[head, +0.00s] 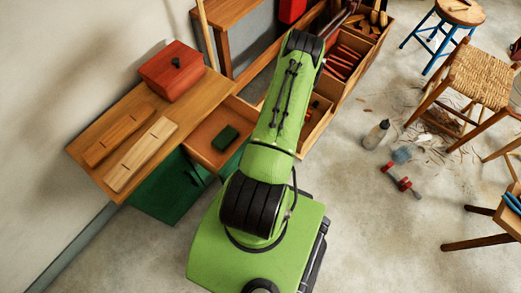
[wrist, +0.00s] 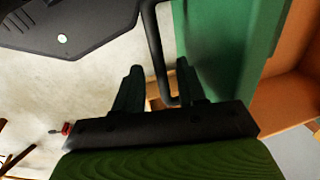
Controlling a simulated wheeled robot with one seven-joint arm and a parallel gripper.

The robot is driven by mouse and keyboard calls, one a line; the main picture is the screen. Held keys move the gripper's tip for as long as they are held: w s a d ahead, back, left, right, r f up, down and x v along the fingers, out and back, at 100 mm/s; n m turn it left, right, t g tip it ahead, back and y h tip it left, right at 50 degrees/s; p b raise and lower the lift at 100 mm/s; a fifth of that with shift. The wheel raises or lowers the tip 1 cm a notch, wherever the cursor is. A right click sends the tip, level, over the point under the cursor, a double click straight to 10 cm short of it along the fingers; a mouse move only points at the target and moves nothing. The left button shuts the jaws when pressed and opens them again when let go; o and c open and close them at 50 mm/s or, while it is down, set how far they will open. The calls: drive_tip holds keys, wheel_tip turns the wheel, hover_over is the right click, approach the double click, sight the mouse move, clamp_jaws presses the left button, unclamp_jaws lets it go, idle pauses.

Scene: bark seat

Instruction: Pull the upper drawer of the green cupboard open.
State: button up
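The green cupboard (head: 165,194) stands under the wooden top at the left in the head view. Its upper drawer (head: 213,147) is out, showing an orange-brown inside with a dark green box (head: 225,138) in it. My green arm hides part of the drawer. In the wrist view the green drawer front (wrist: 225,45) and the brown inside (wrist: 285,95) are at the right. My gripper (wrist: 158,80) is open, with the dark bar handle (wrist: 156,50) between its fingers. Gaps show on both sides of the bar. The head view hides my gripper.
A red box (head: 171,72) and two wooden pieces (head: 140,154) lie on the wooden top. An open wooden crate (head: 356,46) stands beyond my arm. Floor right of my base is clear.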

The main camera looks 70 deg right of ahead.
drive_tip(key=shift+r, duration=0.1)
drive_tip(key=s+r+p, duration=0.3)
drive_tip(key=r+p, duration=0.2)
drive_tip(key=r, duration=1)
drive_tip(key=shift+a+r, duration=0.15)
drive_tip(key=shift+a, duration=0.2)
drive_tip(key=w+a+r+n+p, duration=0.25)
drive_tip(key=w+r+n, duration=0.2)
drive_tip(key=r, duration=0.35)
drive_tip(key=w+a+r+n+h+p, duration=0.1)
drive_tip(key=w+a+r+n, duration=0.2)
drive_tip(key=w+r, duration=0.45)
drive_tip(key=w+a+r+n+p, duration=0.15)
drive_tip(key=w+r+n, duration=0.25)
drive_tip(key=r, duration=0.6)
drive_tip(key=s+a+r+n+t+p, duration=0.1)
drive_tip(key=s+a+r+n, duration=0.1)
drive_tip(key=a+r, duration=0.4)
drive_tip(key=s+a+r+n+t+y+p, duration=0.1)
drive_tip(key=s+a+r+n, duration=0.1)
drive_tip(key=a+r+n, duration=0.2)
drive_tip(key=s+a+r+n+t+p, duration=0.1)
drive_tip(key=s+a+r+n, duration=0.2)
drive_tip(key=a+r, duration=0.5)
